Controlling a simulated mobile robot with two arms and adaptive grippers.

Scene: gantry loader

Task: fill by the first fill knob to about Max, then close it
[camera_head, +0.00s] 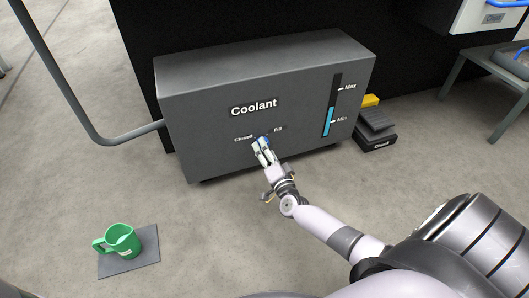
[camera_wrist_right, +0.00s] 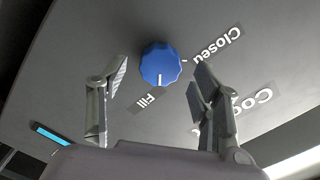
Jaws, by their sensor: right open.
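The grey Coolant tank (camera_head: 210,90) has a blue fill knob (camera_wrist_right: 161,64) between the Closed (camera_wrist_right: 218,43) and Fill (camera_wrist_right: 149,99) labels. In the wrist view the knob's white pointer aims toward Fill. In the head view the knob (camera_head: 263,139) is mostly covered by my right gripper (camera_head: 262,150). My right gripper is open, with its fingers on either side of the knob in the wrist view and no clear contact. The level gauge (camera_head: 329,122) shows blue up to about midway between Min and Max. My left gripper is not in view.
A grey pipe (camera_head: 75,105) enters the tank's left side. A green mug (camera_head: 121,241) stands on a dark mat (camera_head: 145,259) on the floor at lower left. A dark pedal unit (camera_head: 378,127) sits right of the tank. A grey table (camera_head: 480,65) stands farther right.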

